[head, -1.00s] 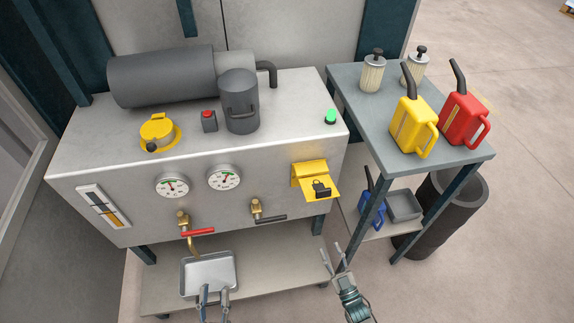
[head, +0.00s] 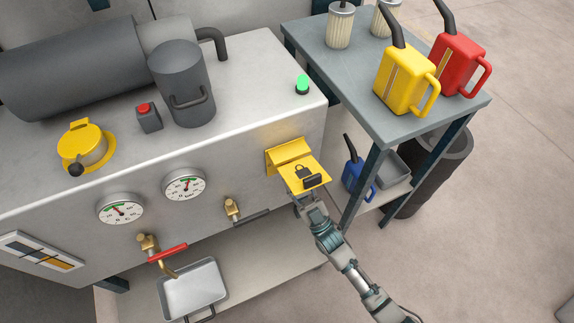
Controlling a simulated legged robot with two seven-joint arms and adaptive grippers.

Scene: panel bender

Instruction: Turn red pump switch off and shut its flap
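The yellow flap (head: 311,166) sticks out, open, from its yellow housing (head: 289,153) at the right of the cabinet's front face. It bears a black padlock mark and a black tab (head: 312,182) near its outer edge. No red switch shows at the housing; the raised flap may hide it. My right gripper (head: 307,196) is at the flap's outer lower edge, partly hidden by it. I cannot tell whether it touches the flap or how far its fingers are apart. My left gripper is out of view.
On the cabinet top are a green lamp (head: 302,86), a red-topped grey box (head: 149,117) and a dark jug (head: 182,85). A red-handled valve (head: 167,252) and a dark-handled valve (head: 250,217) jut from the front. A side table (head: 342,80) with cans stands right.

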